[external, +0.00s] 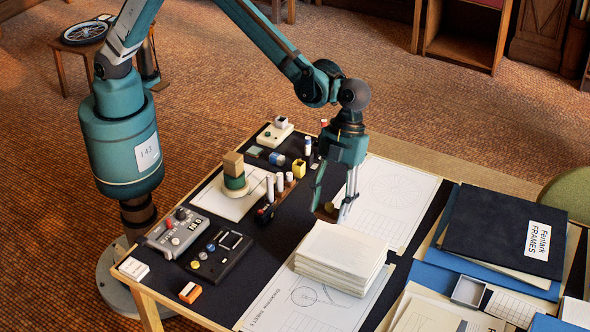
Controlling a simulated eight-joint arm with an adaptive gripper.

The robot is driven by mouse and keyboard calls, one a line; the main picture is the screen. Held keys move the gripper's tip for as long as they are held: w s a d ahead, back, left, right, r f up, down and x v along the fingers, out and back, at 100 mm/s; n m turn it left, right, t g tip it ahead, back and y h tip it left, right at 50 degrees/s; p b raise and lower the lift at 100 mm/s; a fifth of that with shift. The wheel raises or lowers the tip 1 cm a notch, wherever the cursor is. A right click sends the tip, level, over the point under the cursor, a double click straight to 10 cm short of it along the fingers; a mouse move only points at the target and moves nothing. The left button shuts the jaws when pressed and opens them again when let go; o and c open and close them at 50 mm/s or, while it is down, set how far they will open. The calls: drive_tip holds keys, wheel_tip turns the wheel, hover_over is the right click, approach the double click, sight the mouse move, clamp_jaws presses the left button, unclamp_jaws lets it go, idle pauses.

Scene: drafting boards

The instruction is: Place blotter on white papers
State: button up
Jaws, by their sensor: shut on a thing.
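The white papers (336,252) form a thick, neat stack on the dark table, lying over the edge of a drawing sheet. My gripper (331,209) points down just behind the stack's far edge. Its fingers are shut on a small tan and olive piece (327,211), which I take to be the blotter. The fingers partly hide it, and I cannot tell whether it touches the table or hangs above it.
A green and wooden block (234,175) stands on a white sheet at the left. White cylinders (279,182) stand in a holder beside it. A grey device (177,232) sits at the front left. Dark folders (497,232) and an open box (468,291) lie on the right.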

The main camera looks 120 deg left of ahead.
drive_tip(key=r, duration=0.2)
hover_over(338, 248)
drive_tip(key=a, duration=0.2)
drive_tip(key=shift+w+d+f+p, duration=0.15)
drive_tip(key=shift+f+p, duration=0.1)
drive_tip(key=shift+p, duration=0.2)
drive_tip(key=shift+f+b, duration=0.3)
drive_tip(key=shift+f, duration=2.8)
drive_tip(key=shift+f, duration=1.9)
drive_tip(key=shift+f+b, duration=0.2)
drive_tip(key=shift+b, duration=0.1)
drive_tip(key=o, duration=0.9)
drive_tip(key=shift+r, duration=0.25)
